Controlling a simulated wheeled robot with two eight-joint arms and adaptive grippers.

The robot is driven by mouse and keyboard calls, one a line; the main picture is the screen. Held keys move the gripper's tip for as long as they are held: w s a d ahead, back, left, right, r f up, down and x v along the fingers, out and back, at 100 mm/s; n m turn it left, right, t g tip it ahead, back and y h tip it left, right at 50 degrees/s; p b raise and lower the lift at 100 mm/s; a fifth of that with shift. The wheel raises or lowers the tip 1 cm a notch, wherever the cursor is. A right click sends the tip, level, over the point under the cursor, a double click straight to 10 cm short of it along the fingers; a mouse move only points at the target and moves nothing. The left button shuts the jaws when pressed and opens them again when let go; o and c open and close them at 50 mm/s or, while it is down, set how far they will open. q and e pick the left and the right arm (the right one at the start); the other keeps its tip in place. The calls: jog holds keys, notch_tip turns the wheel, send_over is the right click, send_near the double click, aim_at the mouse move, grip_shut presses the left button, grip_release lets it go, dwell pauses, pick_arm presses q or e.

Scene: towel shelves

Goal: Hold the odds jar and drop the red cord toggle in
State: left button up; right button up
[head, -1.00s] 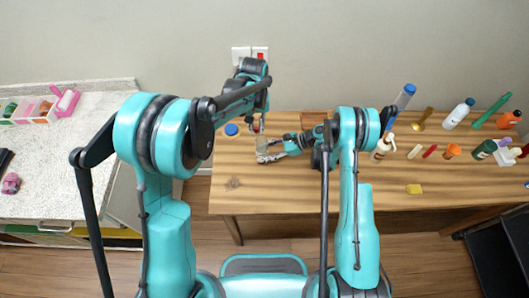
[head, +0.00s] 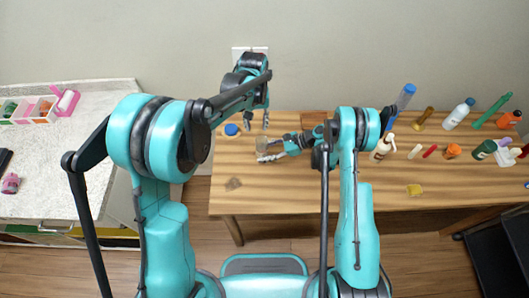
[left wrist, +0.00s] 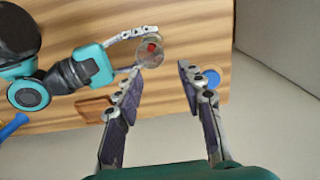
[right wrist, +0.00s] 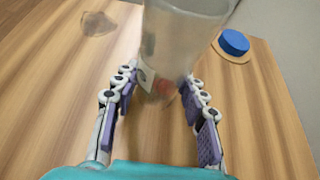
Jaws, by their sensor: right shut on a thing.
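The clear odds jar (head: 262,144) stands upright near the left part of the wooden table. My right gripper (right wrist: 158,80) is shut around it, one finger on each side. The red cord toggle (left wrist: 151,47) lies inside the jar in the left wrist view. It shows as a blurred red patch through the jar wall in the right wrist view (right wrist: 188,92). My left gripper (head: 257,124) is open and empty, above and behind the jar. In the head view the toggle cannot be made out.
A blue round lid (head: 231,129) lies left of the jar. A small brownish patch or item (head: 233,184) lies nearer the front edge. A brown flat block (head: 314,118) is behind my right arm. Several bottles, including a white one (head: 459,113), stand on the right.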

pick_arm(q)
notch_tip(320, 180, up, 10)
jog(key=shift+f, duration=0.15)
dwell(0.7)
pick_arm(e)
jog(key=o, duration=0.9)
jog(key=shift+o, duration=0.2)
jog(key=shift+d, duration=0.1)
jog(key=v, duration=1.2)
